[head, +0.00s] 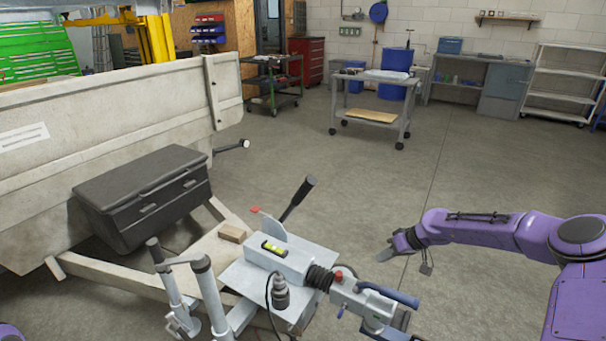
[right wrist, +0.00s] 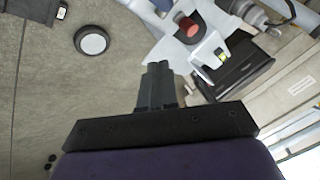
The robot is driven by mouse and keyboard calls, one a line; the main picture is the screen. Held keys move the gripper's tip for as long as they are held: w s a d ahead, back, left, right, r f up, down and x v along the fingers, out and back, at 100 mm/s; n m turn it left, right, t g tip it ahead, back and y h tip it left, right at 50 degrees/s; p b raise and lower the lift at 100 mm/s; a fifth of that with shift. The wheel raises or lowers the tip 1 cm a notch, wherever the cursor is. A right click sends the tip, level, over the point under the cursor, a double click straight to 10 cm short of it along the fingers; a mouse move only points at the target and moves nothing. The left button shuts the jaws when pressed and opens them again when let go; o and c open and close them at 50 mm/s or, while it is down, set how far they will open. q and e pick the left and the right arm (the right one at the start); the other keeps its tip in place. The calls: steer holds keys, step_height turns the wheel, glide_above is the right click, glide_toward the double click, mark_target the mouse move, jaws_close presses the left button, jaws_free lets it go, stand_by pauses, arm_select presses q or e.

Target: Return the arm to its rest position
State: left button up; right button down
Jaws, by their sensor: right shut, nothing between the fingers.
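My right arm reaches in from the right in the head view. Its gripper (head: 385,254) points left, over or in front of open floor beside the trailer coupling (head: 345,293), apart from it. The right wrist view shows the two dark fingers (right wrist: 157,78) together with nothing between them. My left gripper is out of sight; only a bit of purple shows at the bottom left corner of the head view.
The coupling, with its lever (head: 297,199) and blue-grey handle (head: 388,295), stands close left of and below the right gripper. A black toolbox (head: 145,195) sits by the trailer wall (head: 120,110).

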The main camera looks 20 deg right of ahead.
steer(key=a+f+m+t+h, duration=0.1)
steer(key=a+m, duration=0.2)
steer(key=a+f+m+t+h, duration=0.1)
steer(key=a+m+h, duration=0.1)
steer(key=a+m, duration=0.1)
steer(key=w+a+f+m+t+h+p, duration=0.1)
steer(key=a+m, duration=0.2)
steer(key=shift+a+f, duration=0.3)
steer(key=shift+f, duration=0.1)
steer(key=s+a+f+n+g+h+p, duration=0.1)
steer(key=s+a+f, duration=0.1)
steer(key=s, duration=0.9)
steer(key=s+a+f+n+g+h+p, duration=0.1)
steer(key=s+a+f+g+h, duration=0.1)
steer(key=s, duration=0.9)
steer(key=s+a+f+n+g+h+p, duration=0.1)
steer(key=s+a, duration=0.3)
steer(key=s, duration=0.7)
steer(key=shift+s+f+g+p, duration=0.35)
steer(key=shift+f+g+p, duration=0.05)
steer(key=shift+f+g, duration=0.2)
